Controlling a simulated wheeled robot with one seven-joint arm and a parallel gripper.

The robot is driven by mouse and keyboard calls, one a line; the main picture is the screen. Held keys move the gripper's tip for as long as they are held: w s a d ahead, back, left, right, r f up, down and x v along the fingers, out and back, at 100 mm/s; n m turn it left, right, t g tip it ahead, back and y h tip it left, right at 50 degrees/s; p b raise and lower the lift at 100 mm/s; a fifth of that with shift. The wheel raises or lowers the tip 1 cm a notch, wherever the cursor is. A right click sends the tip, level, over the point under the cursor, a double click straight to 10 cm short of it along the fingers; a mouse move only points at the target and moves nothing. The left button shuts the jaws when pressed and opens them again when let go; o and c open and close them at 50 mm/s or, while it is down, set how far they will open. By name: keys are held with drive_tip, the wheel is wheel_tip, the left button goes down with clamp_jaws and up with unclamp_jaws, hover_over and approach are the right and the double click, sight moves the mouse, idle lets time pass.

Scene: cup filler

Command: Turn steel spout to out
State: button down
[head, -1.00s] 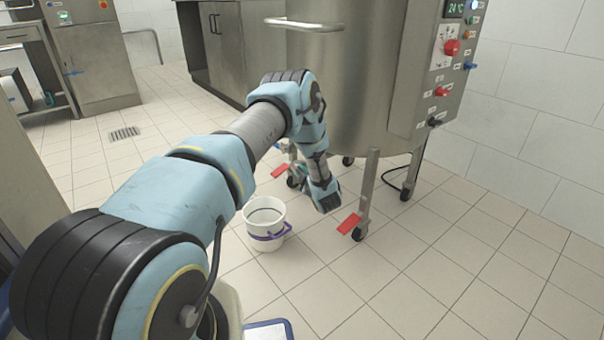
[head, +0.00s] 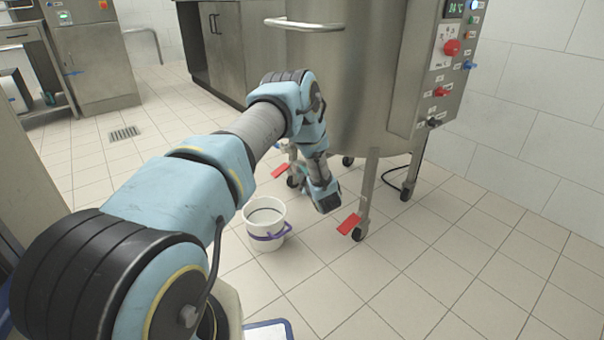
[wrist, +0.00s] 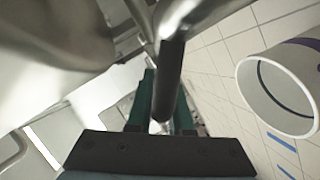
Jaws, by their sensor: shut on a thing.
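The steel spout (wrist: 178,22) shows in the wrist view as a shiny bent tube coming down from the top. Its lower length (wrist: 169,75) looks dark and runs between the two teal fingers of my gripper (wrist: 165,102), which is shut on it. In the head view my gripper (head: 326,201) is low beside the steel tank (head: 345,90), near its front leg. There my own wrist hides the spout and the fingers, so I cannot tell from that view which way the spout points.
A white bucket (head: 262,218) with a purple handle stands on the floor left of my gripper; its rim also shows in the wrist view (wrist: 250,78). The tank stands on castors with red pedals (head: 349,223). A control panel (head: 440,75) is on its right. The floor at front right is clear.

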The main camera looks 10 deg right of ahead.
drive_tip(key=shift+r, duration=0.1)
idle(0.5)
drive_tip(key=shift+w+a+m+h+p, duration=0.1)
drive_tip(key=shift+a+m+h+p, duration=0.25)
drive_tip(key=shift+m+h, duration=0.35)
drive_tip(key=shift+a+m+h+p, duration=0.35)
drive_tip(key=shift+m+h, duration=0.15)
drive_tip(key=shift+h, duration=0.3)
drive_tip(key=w+a+m+g+h+b, duration=0.5)
drive_tip(key=w+m+g+h+b, duration=0.2)
drive_tip(key=m+g+h+b, duration=0.4)
drive_tip(key=m+g+h, duration=0.3)
drive_tip(key=m, duration=0.1)
drive_tip(key=shift+w+a+m+b, duration=0.3)
drive_tip(key=shift+w+m, duration=0.05)
drive_tip(key=shift+m, duration=0.05)
